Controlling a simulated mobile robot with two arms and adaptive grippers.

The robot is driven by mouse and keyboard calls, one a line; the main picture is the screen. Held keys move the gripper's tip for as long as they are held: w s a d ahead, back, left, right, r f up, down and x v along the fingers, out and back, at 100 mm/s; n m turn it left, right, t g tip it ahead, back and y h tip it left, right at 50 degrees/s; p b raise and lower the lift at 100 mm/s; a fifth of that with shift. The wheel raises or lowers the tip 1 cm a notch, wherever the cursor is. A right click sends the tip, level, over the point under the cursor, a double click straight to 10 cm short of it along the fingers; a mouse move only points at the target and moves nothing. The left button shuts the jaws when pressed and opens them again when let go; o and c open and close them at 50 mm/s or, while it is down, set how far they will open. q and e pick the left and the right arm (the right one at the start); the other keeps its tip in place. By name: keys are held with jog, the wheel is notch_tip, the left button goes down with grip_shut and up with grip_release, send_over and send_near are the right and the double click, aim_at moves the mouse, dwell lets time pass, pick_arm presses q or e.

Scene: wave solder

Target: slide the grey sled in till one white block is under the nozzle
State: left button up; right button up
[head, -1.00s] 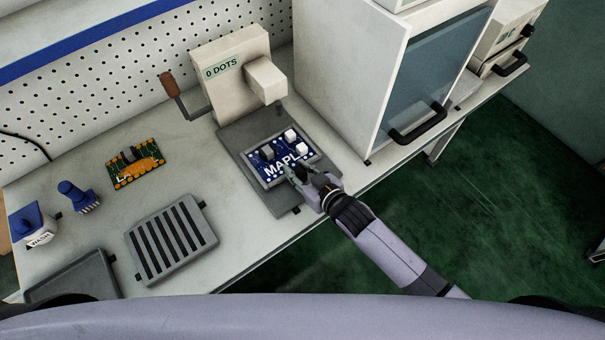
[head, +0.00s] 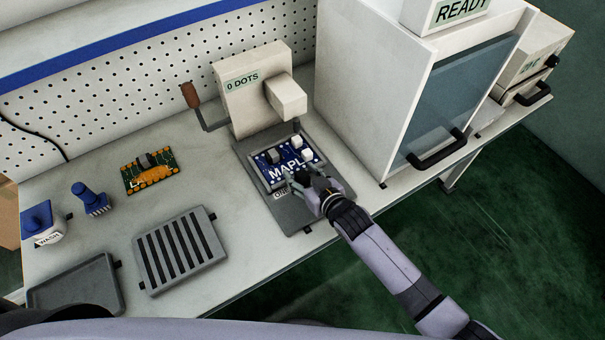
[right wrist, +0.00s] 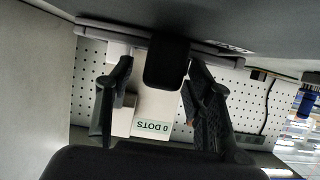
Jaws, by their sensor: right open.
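The grey sled (head: 262,181) carries a blue board (head: 280,176) lettered "MAPL", with two white blocks (head: 307,154) and a darker grey block (head: 273,156). It sits on a dark base plate (head: 296,218) before the cream machine (head: 241,110) marked "0 DOTS". The nozzle (head: 296,125) hangs below the machine's head; the farther white block appears just in front of it. My right gripper (head: 299,187) is at the sled's near edge, open. In the right wrist view its fingers stand either side of a dark knob (right wrist: 166,65). My left gripper is out of view.
A brown-handled crank (head: 191,95) sticks out left of the machine. A large cabinet (head: 375,80) stands close on the right. An orange-marked board (head: 151,172), a slotted rack (head: 180,252), a tray (head: 75,287), a blue-topped stamp (head: 90,198) and a wash bottle (head: 40,222) lie left.

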jog(key=shift+s+d, duration=0.15)
jog(key=v, duration=1.1)
jog(key=shift+s, duration=0.25)
jog(key=shift+d+r, duration=0.1)
jog(key=shift+d, duration=0.05)
